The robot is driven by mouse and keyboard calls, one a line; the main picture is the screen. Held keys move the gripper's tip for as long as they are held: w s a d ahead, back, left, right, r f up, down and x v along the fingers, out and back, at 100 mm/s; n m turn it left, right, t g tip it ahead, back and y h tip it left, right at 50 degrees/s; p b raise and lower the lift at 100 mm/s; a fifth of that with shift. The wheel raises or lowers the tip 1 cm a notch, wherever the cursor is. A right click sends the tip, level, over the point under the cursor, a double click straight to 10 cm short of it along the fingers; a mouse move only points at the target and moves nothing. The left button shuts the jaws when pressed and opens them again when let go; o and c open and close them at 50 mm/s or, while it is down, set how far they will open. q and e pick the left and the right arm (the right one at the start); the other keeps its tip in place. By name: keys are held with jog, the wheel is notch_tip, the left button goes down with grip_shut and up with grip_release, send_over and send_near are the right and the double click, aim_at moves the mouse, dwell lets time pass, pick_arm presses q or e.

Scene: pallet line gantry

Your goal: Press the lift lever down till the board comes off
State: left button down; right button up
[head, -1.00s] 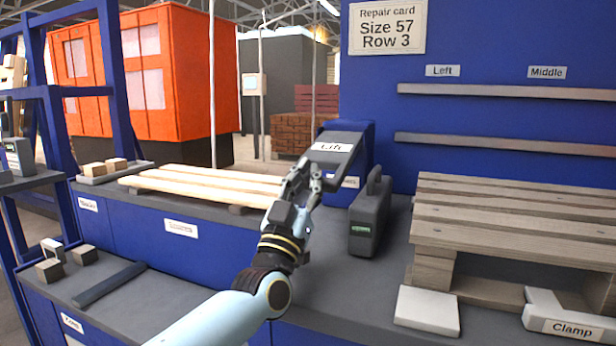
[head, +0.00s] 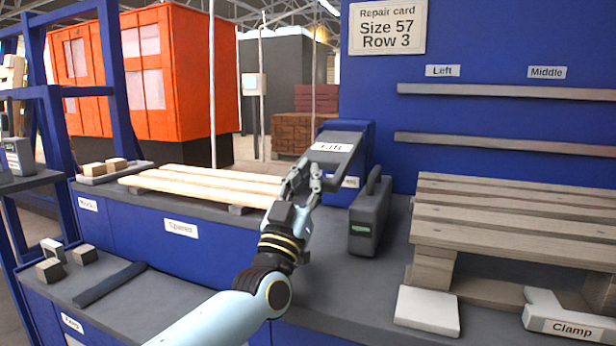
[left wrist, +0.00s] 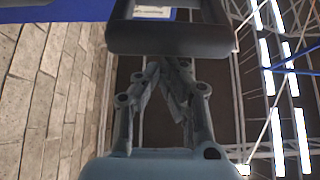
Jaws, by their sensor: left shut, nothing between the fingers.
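The lift lever (head: 340,140) is a dark grey paddle labelled "Lift". It slopes out from a blue housing (head: 362,150) at the middle of the bench. My left gripper (head: 298,172) is shut and empty, with its fingertips at the lever's lower front edge. In the left wrist view the lever's dark end (left wrist: 170,40) lies just beyond the shut fingers (left wrist: 166,75); I cannot tell whether they touch. The pallet (head: 510,205) stands at the right with several grey-brown deck boards lying flat on its blocks. My right gripper is not in view.
A grey case with a handle (head: 368,222) stands close to the right of my gripper. Pale spare boards (head: 200,183) lie to the left. A white block (head: 427,310) and a "Clamp" piece (head: 570,325) are before the pallet. A dark bar (head: 110,283) lies lower left.

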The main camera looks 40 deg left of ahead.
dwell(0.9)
pick_arm(q)
jog(key=s+d, duration=0.3)
jog(key=s, duration=0.9)
jog(key=shift+s+f, duration=0.35)
